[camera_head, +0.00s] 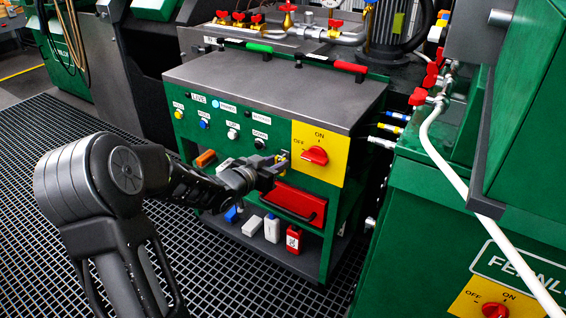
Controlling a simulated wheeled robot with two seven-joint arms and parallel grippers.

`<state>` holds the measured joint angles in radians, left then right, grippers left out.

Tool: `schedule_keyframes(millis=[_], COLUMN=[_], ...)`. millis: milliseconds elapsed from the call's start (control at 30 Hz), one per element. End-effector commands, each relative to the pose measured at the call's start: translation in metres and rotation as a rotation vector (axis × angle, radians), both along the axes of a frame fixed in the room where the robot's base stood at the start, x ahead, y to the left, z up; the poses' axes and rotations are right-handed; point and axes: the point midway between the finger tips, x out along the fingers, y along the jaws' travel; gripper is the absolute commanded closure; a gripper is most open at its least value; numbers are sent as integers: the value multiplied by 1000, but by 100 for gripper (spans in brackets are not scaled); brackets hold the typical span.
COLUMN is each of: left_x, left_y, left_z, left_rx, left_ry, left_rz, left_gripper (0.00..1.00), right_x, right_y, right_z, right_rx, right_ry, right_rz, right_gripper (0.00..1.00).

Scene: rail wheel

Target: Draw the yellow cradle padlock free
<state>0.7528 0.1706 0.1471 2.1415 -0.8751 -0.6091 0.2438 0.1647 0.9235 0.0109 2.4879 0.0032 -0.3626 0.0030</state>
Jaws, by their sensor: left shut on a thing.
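My left gripper (278,164) reaches in from the left to the front of the green cabinet (338,205). It is shut on the small yellow padlock (284,168), which is mostly hidden by the fingers. The padlock is at the left edge of the yellow switch plate (328,140), beside a small metal fitting. I cannot tell whether its shackle still passes through that fitting. The red rotary switch (315,155) on the plate is just right of the gripper. My right gripper is not in view.
Below the gripper is a red drawer front (300,203) with a dark handle. The lower shelf (262,244) holds blue, white and red items. Labelled buttons line the panel's left. A green machine (440,215) with a white hose stands close on the right.

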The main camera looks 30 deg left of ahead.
Motion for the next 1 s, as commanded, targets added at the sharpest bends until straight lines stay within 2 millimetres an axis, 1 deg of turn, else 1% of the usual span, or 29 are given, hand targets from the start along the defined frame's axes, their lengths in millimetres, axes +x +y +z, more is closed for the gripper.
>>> schedule_keyframes(millis=[400,767,1000], left_x=[-16,-17,-22], left_y=[-1,-1,-1], left_z=[1,0,1], left_rx=[-1,-1,-1], left_ry=[-1,-1,-2], left_rz=[0,0,0], left_gripper=[100,100,100], right_x=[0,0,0], right_y=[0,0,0], right_z=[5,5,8], right_rx=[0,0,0], right_ry=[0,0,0], right_rz=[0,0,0], right_gripper=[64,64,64])
